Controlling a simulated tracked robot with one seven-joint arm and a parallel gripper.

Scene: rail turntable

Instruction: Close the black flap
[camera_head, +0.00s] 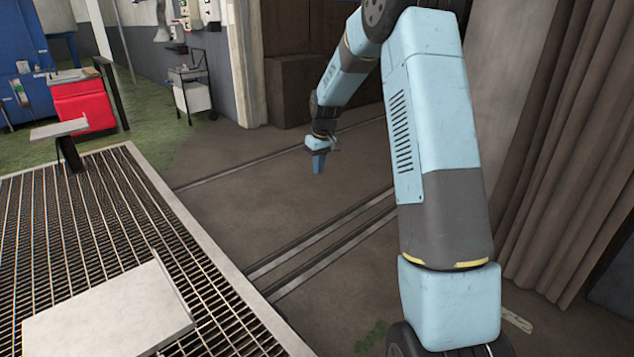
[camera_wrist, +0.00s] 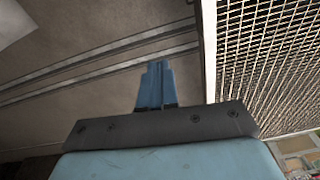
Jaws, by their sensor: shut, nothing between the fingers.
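I cannot make out a black flap for certain in either view. A dark upright piece (camera_head: 68,153) with a pale flat plate (camera_head: 58,129) on top stands at the far edge of the metal grating (camera_head: 110,225). My gripper (camera_head: 318,165) hangs over the brown floor, to the right of the grating and apart from it, pointing down. In the wrist view its blue fingers (camera_wrist: 157,75) are together, with nothing between them. The grating shows at the right of the wrist view (camera_wrist: 270,60).
A pale panel (camera_head: 105,315) with a thin dark side edge lies over the near grating. Rails (camera_head: 320,240) cross the floor. A red cabinet (camera_head: 85,105) and a cart (camera_head: 192,92) stand at the back. A brown curtain (camera_head: 560,140) hangs at right. Floor around my gripper is clear.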

